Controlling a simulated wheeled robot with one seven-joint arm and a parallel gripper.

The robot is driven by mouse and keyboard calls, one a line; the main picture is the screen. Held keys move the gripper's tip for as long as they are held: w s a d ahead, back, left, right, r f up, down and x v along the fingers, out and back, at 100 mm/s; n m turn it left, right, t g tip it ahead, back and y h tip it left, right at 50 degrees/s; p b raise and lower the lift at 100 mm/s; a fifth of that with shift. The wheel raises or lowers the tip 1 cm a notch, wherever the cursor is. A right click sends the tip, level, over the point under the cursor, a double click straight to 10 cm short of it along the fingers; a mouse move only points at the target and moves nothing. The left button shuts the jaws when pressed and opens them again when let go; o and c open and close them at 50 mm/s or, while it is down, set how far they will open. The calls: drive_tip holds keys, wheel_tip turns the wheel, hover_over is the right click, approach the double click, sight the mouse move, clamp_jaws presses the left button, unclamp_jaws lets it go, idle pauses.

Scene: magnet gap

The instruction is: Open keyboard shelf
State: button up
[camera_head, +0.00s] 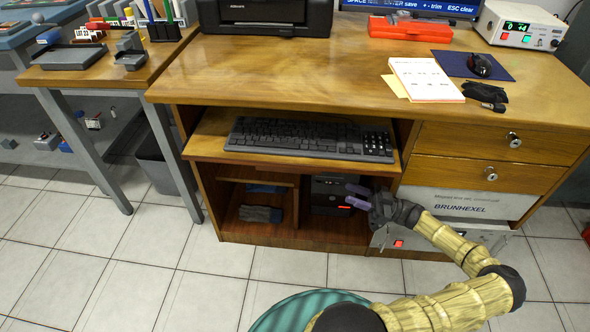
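The wooden keyboard shelf (207,142) is in the desk's left bay, below the desktop, and its front part sticks out under the desktop edge. A black keyboard (310,138) lies on it. My gripper (354,196) is below the shelf's right part, in front of the lower compartment with the dark computer case. Its two purple fingertips are apart, with nothing seen between them. The fingers look clear of the shelf's front edge, though depth is hard to judge. The back of the shelf is hidden under the desktop.
The desk's right side has wooden drawers (486,173) with round knobs and a grey Brunhexel unit (467,203) below. A side table (95,66) and a dark bin (155,162) stand left. The tiled floor (130,255) in front of the desk's left part is clear.

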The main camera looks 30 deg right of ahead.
sight(291, 172)
drive_tip(key=b+x, duration=0.4)
drive_tip(key=x, duration=1.2)
drive_tip(key=shift+w+a+f, duration=0.1)
drive_tip(key=shift+w+a, duration=0.05)
drive_tip(key=shift+a, duration=0.15)
drive_tip(key=shift+w+a+r, duration=0.2)
drive_tip(key=shift+a+r, duration=0.05)
drive_tip(key=shift+r, duration=0.05)
clamp_jaws()
